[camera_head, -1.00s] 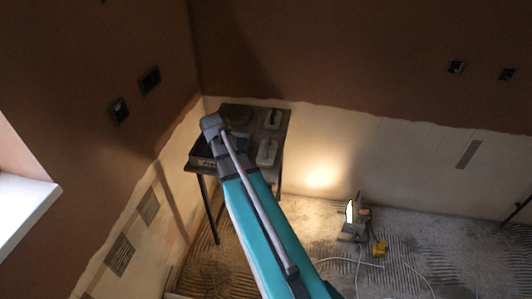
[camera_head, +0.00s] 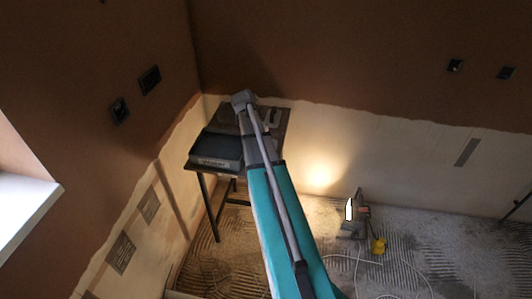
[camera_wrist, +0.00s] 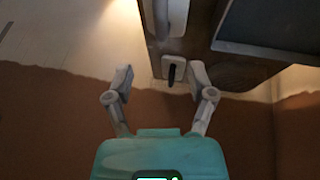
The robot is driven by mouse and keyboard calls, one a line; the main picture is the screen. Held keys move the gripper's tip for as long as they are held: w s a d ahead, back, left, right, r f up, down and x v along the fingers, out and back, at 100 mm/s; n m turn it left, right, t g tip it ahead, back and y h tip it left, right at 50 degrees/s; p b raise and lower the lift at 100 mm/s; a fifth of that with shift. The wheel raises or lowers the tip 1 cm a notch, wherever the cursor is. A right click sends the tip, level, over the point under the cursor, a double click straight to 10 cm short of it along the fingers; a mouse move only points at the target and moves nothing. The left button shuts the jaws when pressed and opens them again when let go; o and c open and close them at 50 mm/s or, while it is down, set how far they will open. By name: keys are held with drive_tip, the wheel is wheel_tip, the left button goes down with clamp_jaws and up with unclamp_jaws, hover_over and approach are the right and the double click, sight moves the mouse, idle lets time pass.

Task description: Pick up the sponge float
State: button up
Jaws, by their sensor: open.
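My gripper (camera_wrist: 160,72) is open, with its two fingers apart and nothing held between them. In the head view my gripper (camera_head: 243,101) is over the back of the small dark table (camera_head: 283,128). In the wrist view a small pale float with a dark handle (camera_wrist: 172,70) lies near the table edge, between the fingertips in the picture. A second pale float-like tool with a grey handle (camera_wrist: 178,16) lies beyond it at the top. I cannot tell for sure which is the sponge float. In the head view one pale tool (camera_head: 273,118) shows beside my arm.
A dark tray or box (camera_head: 216,149) stands on the table's left side, also at the wrist view's upper right (camera_wrist: 275,24). Plastered walls close off the back and left. A lit work lamp (camera_head: 352,212), a yellow object (camera_head: 379,246) and cables lie on the floor.

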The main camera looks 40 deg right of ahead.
drive_tip(key=shift+b+x, duration=3.3)
drive_tip(key=shift+x, duration=0.4)
drive_tip(key=shift+w+d+f+b, duration=0.1)
drive_tip(key=shift+d+f+b, duration=0.15)
drive_tip(key=shift+f+b, duration=0.3)
drive_tip(key=shift+b+x, duration=2.3)
drive_tip(key=shift+x, duration=0.25)
drive_tip(key=shift+w, duration=0.1)
clamp_jaws()
